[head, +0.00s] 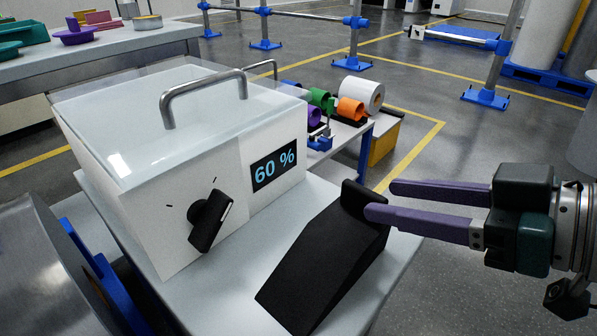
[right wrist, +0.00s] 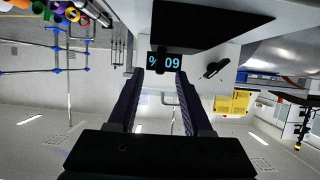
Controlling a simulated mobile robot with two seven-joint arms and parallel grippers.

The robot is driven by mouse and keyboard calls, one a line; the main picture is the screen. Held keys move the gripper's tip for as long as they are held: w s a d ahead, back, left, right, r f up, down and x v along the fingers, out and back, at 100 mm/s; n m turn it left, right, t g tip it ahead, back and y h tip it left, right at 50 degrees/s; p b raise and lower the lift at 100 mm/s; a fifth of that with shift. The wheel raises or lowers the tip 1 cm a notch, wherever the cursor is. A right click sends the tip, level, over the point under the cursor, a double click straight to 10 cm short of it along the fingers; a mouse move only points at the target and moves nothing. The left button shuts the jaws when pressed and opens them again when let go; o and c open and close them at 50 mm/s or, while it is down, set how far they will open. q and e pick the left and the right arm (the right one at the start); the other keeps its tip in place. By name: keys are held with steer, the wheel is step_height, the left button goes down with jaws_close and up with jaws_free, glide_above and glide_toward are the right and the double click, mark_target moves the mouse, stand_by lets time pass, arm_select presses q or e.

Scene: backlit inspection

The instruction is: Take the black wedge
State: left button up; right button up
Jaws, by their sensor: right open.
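The black wedge (head: 322,262) lies on a grey tabletop in front of a white box, with a raised black grip at its high end. It also shows dark along the top of the right wrist view (right wrist: 205,22). My right gripper (head: 381,200) is open, with long purple fingers pointing left at the grip. The nearer fingertip overlaps the grip's right edge in the head view; I cannot tell whether they touch. In the right wrist view the gripper (right wrist: 160,75) is spread wide, with a narrow dark piece near the gap between its tips. My left gripper is not in view.
The white box (head: 180,215) has a glassy lid, a metal handle (head: 205,92), a black knob (head: 211,220) and a "60 %" display (head: 274,165). A low bench behind holds coloured rolls (head: 351,109). Open floor lies to the right.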

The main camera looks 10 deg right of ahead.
mark_target(383, 198)
steer(key=b+x, duration=0.1)
steer(key=x, duration=0.4)
jaws_close()
stand_by(0.3)
stand_by(0.9)
